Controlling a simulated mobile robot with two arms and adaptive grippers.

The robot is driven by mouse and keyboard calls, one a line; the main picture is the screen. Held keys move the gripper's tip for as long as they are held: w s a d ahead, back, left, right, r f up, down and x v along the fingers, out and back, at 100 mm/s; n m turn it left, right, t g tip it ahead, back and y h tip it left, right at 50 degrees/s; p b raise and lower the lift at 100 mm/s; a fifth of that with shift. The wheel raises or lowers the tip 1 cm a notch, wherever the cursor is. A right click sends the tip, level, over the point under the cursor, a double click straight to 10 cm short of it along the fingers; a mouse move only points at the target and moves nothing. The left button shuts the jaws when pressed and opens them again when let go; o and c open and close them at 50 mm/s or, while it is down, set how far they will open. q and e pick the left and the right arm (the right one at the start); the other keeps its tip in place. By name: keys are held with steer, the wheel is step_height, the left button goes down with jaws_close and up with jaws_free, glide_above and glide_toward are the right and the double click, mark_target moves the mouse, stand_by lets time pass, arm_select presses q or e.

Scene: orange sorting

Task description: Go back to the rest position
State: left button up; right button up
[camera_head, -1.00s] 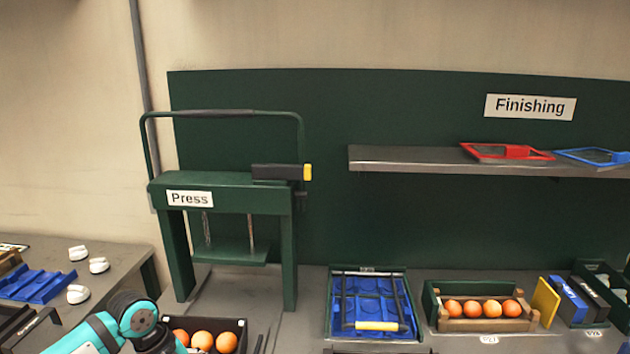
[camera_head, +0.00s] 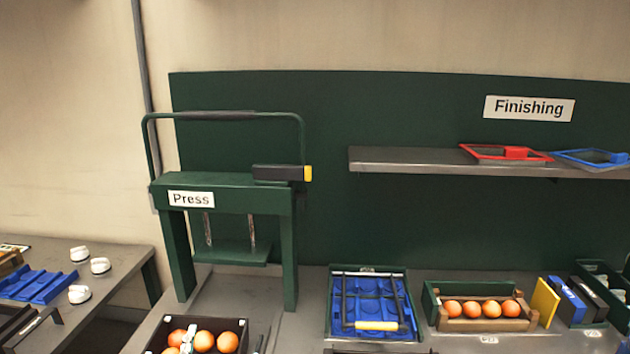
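Neither of my grippers shows in the head view, and no arm link is clearly in sight. A dark crate (camera_head: 243,325) with several oranges (camera_head: 204,341) stands at the bottom edge, in front of the green press (camera_head: 230,196). A small pale object (camera_head: 187,340) shows among these oranges; I cannot tell what it is. Whether my grippers hold anything is hidden below the frame.
A blue tray (camera_head: 367,296) with a wooden-handled tool lies right of the press. A wooden crate of oranges (camera_head: 481,324) stands further right. A shelf (camera_head: 420,161) holds red and blue frames. White objects (camera_head: 100,266) stand on the left table.

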arm_select(q)
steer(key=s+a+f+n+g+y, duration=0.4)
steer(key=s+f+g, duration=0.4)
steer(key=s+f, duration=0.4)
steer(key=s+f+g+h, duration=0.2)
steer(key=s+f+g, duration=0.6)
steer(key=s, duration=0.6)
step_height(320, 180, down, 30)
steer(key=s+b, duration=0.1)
steer(key=b, duration=0.4)
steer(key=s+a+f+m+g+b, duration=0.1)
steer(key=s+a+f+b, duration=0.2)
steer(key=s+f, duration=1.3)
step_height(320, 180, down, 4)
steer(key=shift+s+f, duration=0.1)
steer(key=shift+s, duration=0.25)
